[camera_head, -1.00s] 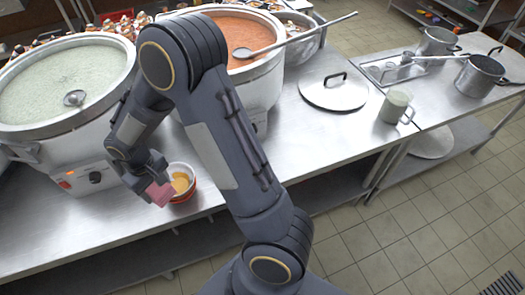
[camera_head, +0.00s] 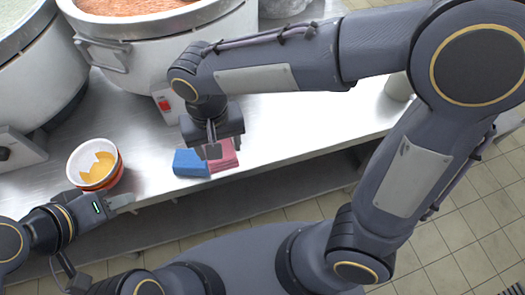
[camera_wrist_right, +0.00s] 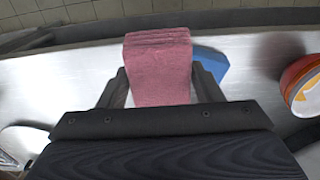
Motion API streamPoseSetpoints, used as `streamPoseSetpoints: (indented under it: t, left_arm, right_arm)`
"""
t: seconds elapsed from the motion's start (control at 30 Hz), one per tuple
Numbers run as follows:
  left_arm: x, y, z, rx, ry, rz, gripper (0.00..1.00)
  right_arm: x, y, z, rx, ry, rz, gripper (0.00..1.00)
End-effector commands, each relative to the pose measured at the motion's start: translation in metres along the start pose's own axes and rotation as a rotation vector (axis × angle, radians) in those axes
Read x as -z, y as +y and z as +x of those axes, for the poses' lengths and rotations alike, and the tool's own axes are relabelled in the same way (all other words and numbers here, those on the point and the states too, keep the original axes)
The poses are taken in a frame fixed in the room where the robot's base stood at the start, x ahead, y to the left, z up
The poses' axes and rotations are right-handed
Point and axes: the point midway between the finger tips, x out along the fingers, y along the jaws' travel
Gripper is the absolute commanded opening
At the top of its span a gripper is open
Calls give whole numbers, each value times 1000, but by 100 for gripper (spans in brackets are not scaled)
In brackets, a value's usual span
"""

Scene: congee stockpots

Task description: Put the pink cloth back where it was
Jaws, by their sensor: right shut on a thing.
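The folded pink cloth (camera_head: 224,156) is at the counter's front edge, just right of a folded blue cloth (camera_head: 190,163). My right gripper (camera_head: 213,150) reaches down over the pink cloth and is shut on it. In the right wrist view the pink cloth (camera_wrist_right: 160,72) stands between the two fingers, with the blue cloth (camera_wrist_right: 210,68) close beside it. I cannot tell whether the pink cloth touches the counter. My left gripper (camera_head: 121,203) is low at the left, in front of the bowls and apart from the cloths; its finger gap is not clear.
Stacked bowls (camera_head: 95,165) with orange-yellow pieces inside stand left of the cloths on the steel counter (camera_head: 285,130). Large stockpots (camera_head: 150,45) line the back. A mug (camera_head: 398,88) is partly hidden behind my right arm. Counter right of the cloths is clear.

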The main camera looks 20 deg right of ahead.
Motion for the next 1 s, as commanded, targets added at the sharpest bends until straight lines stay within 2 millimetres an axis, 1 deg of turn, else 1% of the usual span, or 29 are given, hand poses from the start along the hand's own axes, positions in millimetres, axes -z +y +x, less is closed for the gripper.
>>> streamPoseSetpoints:
  t: [0.03,0.07,0.17,0.47,0.5,0.6,0.7,0.93,1.0]
  left_arm:
    - [-2,-2,4,0,1,0,36]
    - [-2,-2,4,0,1,0,36]
    - [-1,-1,2,0,1,0,36]
    - [2,2,-4,0,1,0,36]
    - [2,2,-4,0,1,0,36]
    - [2,1,-3,0,1,0,36]
    - [2,1,-3,0,1,0,36]
    - [2,1,-3,0,0,0,36]
    - [2,1,-3,0,0,0,36]
  right_arm:
    - [-6,-3,1,-3,2,-5,35]
    - [-8,-3,1,-4,2,-3,35]
    - [-3,7,3,-7,0,3,35]
    - [36,69,35,-7,-3,7,35]
    - [40,77,42,-8,-5,6,35]
    - [48,89,62,-7,-4,3,35]
    - [54,99,76,-7,-3,1,35]
    - [62,109,92,-6,-1,0,35]
    - [64,114,101,-7,-3,0,35]
